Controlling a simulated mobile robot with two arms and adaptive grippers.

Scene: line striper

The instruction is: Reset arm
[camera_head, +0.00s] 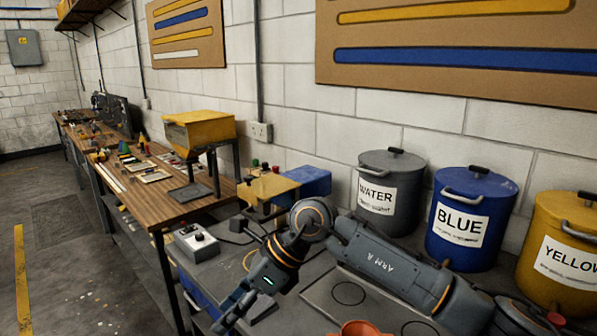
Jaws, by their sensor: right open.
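My right arm (385,262), dark grey and marked "ARM A", comes in from the lower right and bends at an orange-ringed joint. My right gripper (230,314) hangs down and to the left from that joint, near the front edge of the grey bench. Its jaws are open, and I see nothing between them. The lower tips are close to the bottom of the picture. My left gripper is not in view.
Lidded buckets stand along the wall: grey WATER (389,195), BLUE (468,220) and YELLOW (562,248). A grey control box (195,241) sits left of my arm. An orange object (360,328) is at the bottom edge. A cluttered wooden table (190,207) stands to the left.

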